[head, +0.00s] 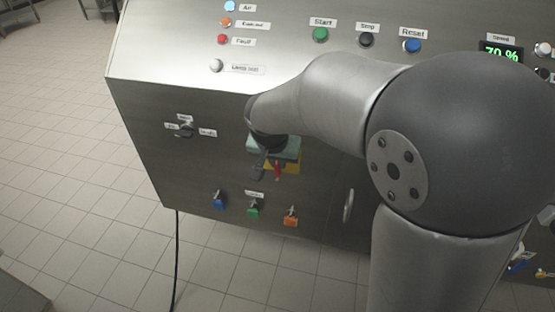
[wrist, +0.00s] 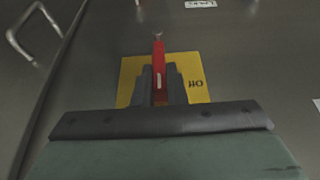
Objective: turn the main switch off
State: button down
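The main switch is a red lever (wrist: 159,62) on a yellow plate (wrist: 200,68) on the cabinet front. The plate carries an upside-down "Off" mark at its right side in the wrist view. The lever points to the top of that view, not at the mark. In the head view the lever (head: 277,171) points down, and my wrist hides the upper plate. My gripper (wrist: 159,78) reaches the plate with one finger on each side of the lever. The narrow gap looks filled by the lever, so the fingers appear shut on it.
A selector (head: 185,130) sits to the left. Blue (head: 218,201), green (head: 253,209) and orange (head: 290,216) valve handles lie below. A door handle (head: 348,206) is at lower right. Start (head: 320,34), Stop (head: 366,40) and Reset (head: 411,45) buttons are on the sloped panel above.

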jog(key=shift+h, duration=0.3)
jog(key=shift+w+a+f+n+g+h+p, duration=0.15)
jog(key=shift+n+g+h+p, duration=0.45)
jog(key=shift+h, duration=2.05)
jog(key=shift+a+f+n+g+h+p, duration=0.25)
jog(key=shift+n+h, duration=0.6)
jog(key=shift+h, duration=1.85)
jog(key=shift+w+a+f+n+g+h+p, duration=0.1)
jog(key=shift+a+f+n+g+h+p, duration=0.45)
jog(key=shift+h, duration=2.1)
jog(key=shift+d+r+n+t, duration=0.3)
jog(key=shift+d, duration=0.05)
jog(key=c, duration=1.5)
grip_release()
jog(key=shift+o, duration=0.2)
